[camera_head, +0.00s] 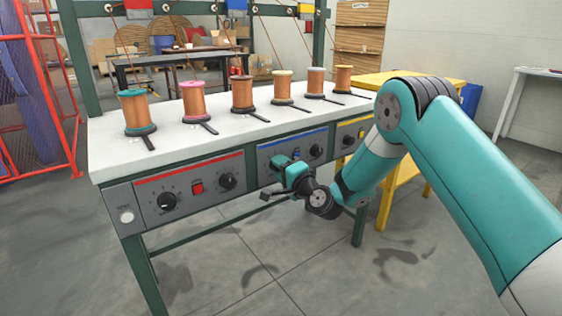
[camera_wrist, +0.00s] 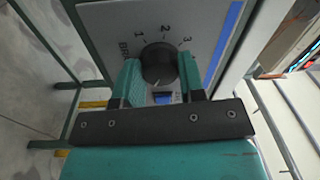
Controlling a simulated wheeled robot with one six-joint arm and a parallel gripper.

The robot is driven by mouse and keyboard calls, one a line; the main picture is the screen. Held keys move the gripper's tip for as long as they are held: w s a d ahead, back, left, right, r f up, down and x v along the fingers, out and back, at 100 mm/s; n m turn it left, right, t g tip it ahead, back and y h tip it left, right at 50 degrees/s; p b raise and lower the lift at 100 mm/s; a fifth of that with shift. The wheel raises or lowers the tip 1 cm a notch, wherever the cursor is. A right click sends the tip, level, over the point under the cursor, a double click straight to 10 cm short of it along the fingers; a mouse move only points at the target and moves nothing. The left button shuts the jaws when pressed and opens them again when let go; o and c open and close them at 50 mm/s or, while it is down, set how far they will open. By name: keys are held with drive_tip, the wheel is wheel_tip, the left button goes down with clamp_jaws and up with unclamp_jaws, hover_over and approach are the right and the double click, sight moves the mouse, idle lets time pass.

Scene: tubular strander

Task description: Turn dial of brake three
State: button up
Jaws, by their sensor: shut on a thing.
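A dark round dial (camera_wrist: 158,64) sits on the grey panel with a blue stripe (camera_wrist: 228,35) in the wrist view. Numbers 1, 2 and 3 stand around it, and a partly hidden label starts with "BRA"; its brake number is not readable. My gripper (camera_wrist: 160,75) has one finger on each side of the dial and is shut on it. In the head view my gripper (camera_head: 279,164) is at the left part of the blue-striped panel (camera_head: 266,154) and hides this dial. The dial's pointer direction is unclear.
The blue-striped panel's right dial (camera_head: 316,151) and a blue switch (camera_head: 297,154) are close by. The red-striped panel (camera_head: 215,205) is to the left, the yellow-striped one (camera_head: 346,132) to the right. Several wire spools (camera_head: 135,112) stand on the white bench top (camera_head: 110,155).

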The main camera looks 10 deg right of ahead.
drive_tip(key=shift+m+p, duration=0.4)
drive_tip(key=shift+m, duration=0.2)
drive_tip(key=o, duration=0.9)
drive_tip(key=b+v, duration=1.6)
drive_tip(key=v, duration=0.1)
drive_tip(key=shift+s+d+r, duration=0.1)
drive_tip(key=shift+s, duration=0.05)
